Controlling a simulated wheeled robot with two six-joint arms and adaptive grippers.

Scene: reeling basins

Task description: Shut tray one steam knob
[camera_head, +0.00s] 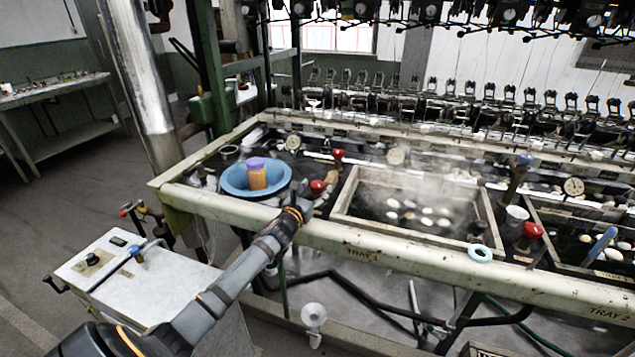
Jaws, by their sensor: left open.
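Tray one is the steaming wooden-framed basin (342,203) with several pale cocoons in dark water, above the "TRAY 1" label on the front rail. Two red knobs stand at its left: a nearer one (318,186) and a farther one (338,154). I cannot tell from their looks which one is the steam knob. My left gripper (322,194) is open, close beside the nearer red knob at the bench's front edge. I cannot tell whether it touches the knob, and its fingers are small and partly hidden. My right gripper is not in view.
A blue bowl (232,184) with an orange, purple-topped container (257,178) sits left of the gripper. A pale blue ring (480,253) lies on the front rail (410,255). Another red knob (532,230) stands by tray two. A white cabinet (150,290) is at lower left.

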